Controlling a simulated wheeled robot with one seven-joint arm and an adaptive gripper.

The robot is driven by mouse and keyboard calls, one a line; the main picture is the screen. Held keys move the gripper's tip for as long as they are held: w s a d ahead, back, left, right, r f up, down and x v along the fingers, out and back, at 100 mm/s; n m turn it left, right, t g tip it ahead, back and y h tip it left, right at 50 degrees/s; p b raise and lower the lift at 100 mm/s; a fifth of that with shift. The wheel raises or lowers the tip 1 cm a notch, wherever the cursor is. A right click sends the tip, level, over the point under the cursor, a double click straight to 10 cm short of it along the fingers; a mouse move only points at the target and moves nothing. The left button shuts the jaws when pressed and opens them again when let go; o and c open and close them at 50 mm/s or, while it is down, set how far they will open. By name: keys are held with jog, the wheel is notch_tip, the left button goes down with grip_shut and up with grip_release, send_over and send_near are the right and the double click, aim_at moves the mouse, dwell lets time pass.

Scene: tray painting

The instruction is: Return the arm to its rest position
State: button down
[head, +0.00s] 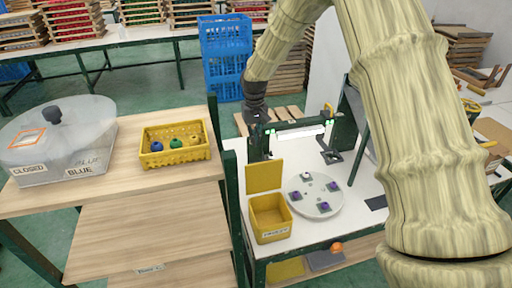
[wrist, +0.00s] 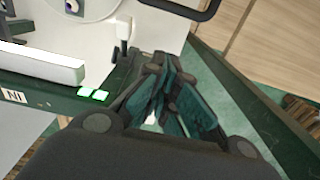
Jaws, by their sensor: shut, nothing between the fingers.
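My arm, with a pale wood-grain surface, arches across the upper right of the head view. Its dark end, my gripper (head: 256,118), is above the back left of the white work table (head: 362,218), by the green-framed machine (head: 340,130) with a white light bar. In the wrist view my gripper (wrist: 160,65) has its teal-and-black fingers drawn together, with nothing held. The machine's white bar (wrist: 40,65) and green lights lie left of the fingers there. In the head view the fingertips are small and dark, so their detail is unclear.
A round plate (head: 316,209) bears several purple-marked pieces, beside an open yellow box (head: 268,222). A yellow basket (head: 190,154) with coloured pieces and a lidded grey container (head: 75,150) stand on the left wooden bench (head: 130,185). Blue crates (head: 226,75) stand behind.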

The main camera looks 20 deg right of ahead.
jog(key=shift+s+d+r+b, duration=0.1)
jog(key=shift+s+r+b, duration=0.15)
jog(key=shift+r, duration=0.95)
jog(key=shift+s+r+b, duration=0.1)
jog(key=shift+r+b, duration=0.2)
jog(key=shift+r, duration=0.85)
